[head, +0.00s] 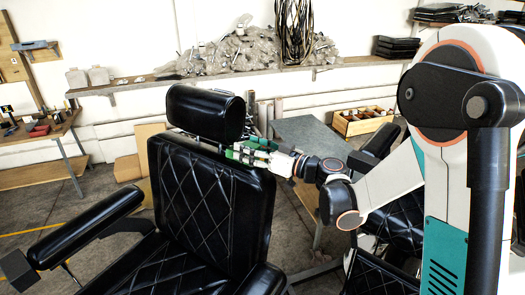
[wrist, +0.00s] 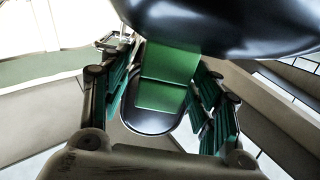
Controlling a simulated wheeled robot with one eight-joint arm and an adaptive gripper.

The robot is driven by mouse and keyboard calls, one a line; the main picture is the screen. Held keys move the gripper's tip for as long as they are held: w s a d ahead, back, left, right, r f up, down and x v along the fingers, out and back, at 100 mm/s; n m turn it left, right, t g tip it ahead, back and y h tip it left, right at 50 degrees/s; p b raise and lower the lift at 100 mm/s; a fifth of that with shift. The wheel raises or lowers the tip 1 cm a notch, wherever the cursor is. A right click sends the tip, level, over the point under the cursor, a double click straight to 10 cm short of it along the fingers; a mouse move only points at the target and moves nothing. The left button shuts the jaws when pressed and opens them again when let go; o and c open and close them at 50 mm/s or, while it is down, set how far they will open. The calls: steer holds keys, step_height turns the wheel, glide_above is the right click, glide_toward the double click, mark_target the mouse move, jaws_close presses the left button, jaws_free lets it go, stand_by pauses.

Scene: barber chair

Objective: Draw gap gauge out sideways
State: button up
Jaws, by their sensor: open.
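The gap gauge appears as a green piece (head: 233,155) at the gap between the black headrest (head: 206,112) and the chair back (head: 212,200). In the wrist view it is a flat green plate (wrist: 167,62) under the dark headrest (wrist: 225,22). A black rounded piece with a pale rim lies just below the plate; I cannot tell whether it belongs to the gauge. My gripper (head: 250,151) is at the right side of the headrest. In the wrist view my gripper (wrist: 163,92) is open, its green-padded fingers on either side of the plate, apart from it.
The chair's padded left armrest (head: 85,228) sticks out toward the front left. A grey table (head: 308,138) and a wooden crate (head: 362,121) stand behind my arm. A cluttered shelf (head: 140,85) runs along the wall. A workbench (head: 45,135) is at the far left.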

steer(key=shift+w+a, duration=0.3)
steer(key=shift+a, duration=0.15)
jaws_close()
steer(key=shift+d, duration=0.1)
stand_by(0.5)
steer(key=shift+b+v, duration=0.7)
steer(key=shift+v, duration=2.5)
steer(key=shift+r, duration=0.15)
